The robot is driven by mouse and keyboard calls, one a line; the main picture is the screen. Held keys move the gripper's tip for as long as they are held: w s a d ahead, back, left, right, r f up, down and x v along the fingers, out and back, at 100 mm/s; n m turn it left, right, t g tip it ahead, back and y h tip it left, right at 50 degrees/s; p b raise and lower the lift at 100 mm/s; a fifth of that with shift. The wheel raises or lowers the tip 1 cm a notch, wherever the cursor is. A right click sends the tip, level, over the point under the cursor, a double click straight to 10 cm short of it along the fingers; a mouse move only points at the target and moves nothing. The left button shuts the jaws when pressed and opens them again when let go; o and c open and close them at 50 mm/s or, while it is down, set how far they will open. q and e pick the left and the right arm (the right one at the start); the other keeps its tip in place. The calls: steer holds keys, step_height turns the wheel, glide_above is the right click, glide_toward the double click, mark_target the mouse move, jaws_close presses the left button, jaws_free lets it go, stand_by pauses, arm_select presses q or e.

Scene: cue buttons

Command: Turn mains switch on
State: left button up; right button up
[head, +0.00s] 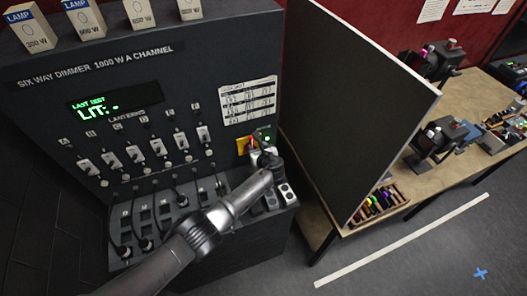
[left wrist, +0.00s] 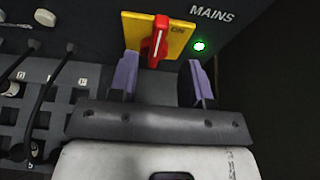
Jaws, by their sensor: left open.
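The mains switch is a red handle (left wrist: 158,40) on a yellow plate (left wrist: 130,27), below the word MAINS in the left wrist view. The handle stands nearly upright, its top leaning slightly right, beside the word ON. A green lamp (left wrist: 199,46) glows to its right. In the head view the yellow plate (head: 242,146) shows at the lower right of the dimmer panel, partly hidden by my gripper. My left gripper (left wrist: 162,62) is open, with one purple finger on each side of the handle's lower end; contact cannot be told. My right gripper is not in view.
The dimmer panel (head: 60,128) carries several small switches, cables and a green display (head: 113,103) reading "LAST TEST LIT: -". Lamp boxes (head: 85,18) stand on top. A dark upright board (head: 350,95) stands close right of the switch. A wooden table (head: 400,180) with stage lamps is behind it.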

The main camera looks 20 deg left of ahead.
arm_select(q)
steer(key=v, duration=0.7)
steer(key=shift+p, duration=0.35)
